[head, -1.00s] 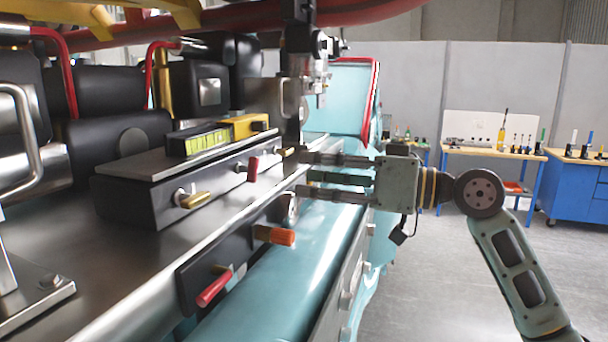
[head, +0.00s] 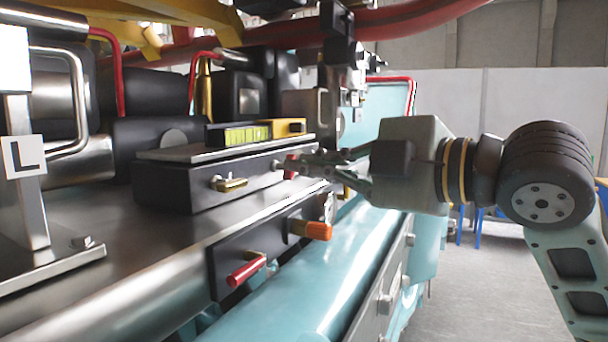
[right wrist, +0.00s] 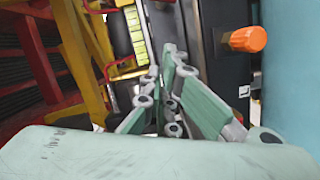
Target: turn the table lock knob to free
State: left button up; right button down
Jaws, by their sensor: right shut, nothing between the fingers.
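My right gripper (head: 292,163) comes in from the right with its fingers shut and empty. Its tips are at a small red handle (head: 290,170) on the front of a black box; whether they touch it I cannot tell. On the same box, further left, is a brass lever (head: 231,184). A lower black panel carries an orange knob (head: 318,231) and a red lever (head: 246,272). The orange knob also shows in the right wrist view (right wrist: 247,39), right of the fingers (right wrist: 168,62). No label tells me which is the table lock knob. My left gripper is not in view.
A yellow-green level vial (head: 247,135) sits on the box top. A metal post with an "L" sign (head: 24,157) stands at the left. A teal machine body (head: 330,290) runs below the panel. Open floor (head: 480,300) lies at the right.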

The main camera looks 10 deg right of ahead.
aim_at(261, 167)
jog(key=p+x, duration=0.3)
jog(key=x, duration=0.6)
jog(key=shift+a+r, duration=0.15)
jog(key=w+d+p, duration=0.1)
jog(key=w+d+f, duration=0.1)
jog(key=shift+w+f+p, duration=0.15)
jog(key=shift+w+p, duration=0.2)
jog(key=shift+p, duration=0.05)
jog(key=shift+w+d+f, duration=0.2)
jog(key=shift+w+d, duration=0.05)
jog(key=shift+d, duration=0.05)
jog(key=shift+a, duration=0.15)
